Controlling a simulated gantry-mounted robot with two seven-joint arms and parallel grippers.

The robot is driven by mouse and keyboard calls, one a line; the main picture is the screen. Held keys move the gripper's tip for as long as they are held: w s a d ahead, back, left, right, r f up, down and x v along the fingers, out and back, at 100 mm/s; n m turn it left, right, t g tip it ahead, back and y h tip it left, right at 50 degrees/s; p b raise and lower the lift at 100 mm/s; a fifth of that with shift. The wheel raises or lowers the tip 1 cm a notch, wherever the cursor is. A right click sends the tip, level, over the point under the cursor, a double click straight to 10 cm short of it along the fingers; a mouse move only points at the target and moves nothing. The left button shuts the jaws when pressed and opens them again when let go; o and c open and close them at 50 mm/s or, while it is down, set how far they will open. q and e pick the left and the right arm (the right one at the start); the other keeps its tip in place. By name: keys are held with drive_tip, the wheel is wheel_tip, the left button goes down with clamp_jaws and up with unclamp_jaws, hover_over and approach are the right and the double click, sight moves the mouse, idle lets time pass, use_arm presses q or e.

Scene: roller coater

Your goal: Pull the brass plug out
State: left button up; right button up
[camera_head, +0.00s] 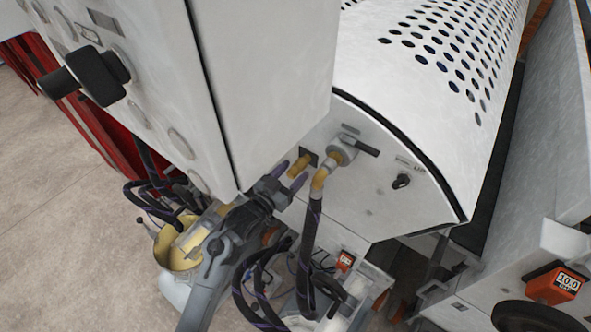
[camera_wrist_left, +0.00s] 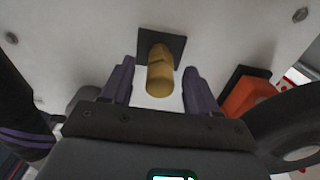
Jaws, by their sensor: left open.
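The brass plug (camera_head: 301,164) sticks out of a dark square plate on the white end panel of the machine. In the left wrist view the plug (camera_wrist_left: 160,75) is centred, its rounded end pointing toward me, with the dark plate (camera_wrist_left: 174,43) behind it. My left gripper (camera_head: 291,175) is at the plug in the head view. In the left wrist view the left gripper (camera_wrist_left: 160,84) is open, one purple-grey finger on each side of the plug, with visible gaps between fingers and brass. My right gripper is not in view.
Right of the plug, a valve (camera_head: 345,149) and brass elbow (camera_head: 322,178) carry a dark hose (camera_head: 311,235) close by. A black knob (camera_head: 401,181) sits further right. A white cabinet (camera_head: 265,70) overhangs at the upper left. An orange part (camera_wrist_left: 250,94) lies right of the fingers.

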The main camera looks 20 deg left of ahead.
sight(290, 176)
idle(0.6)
use_arm(q)
clamp_jaws()
idle(0.3)
drive_tip(key=shift+p, duration=0.35)
drive_tip(key=shift+s+r, duration=0.1)
drive_tip(key=shift+s, duration=0.05)
drive_tip(key=shift+s+a+p, duration=0.2)
drive_tip(key=shift+s+p, duration=0.15)
drive_tip(key=shift+s, duration=0.35)
drive_tip(key=shift+p+v, duration=1.5)
drive_tip(key=shift+v, duration=0.6)
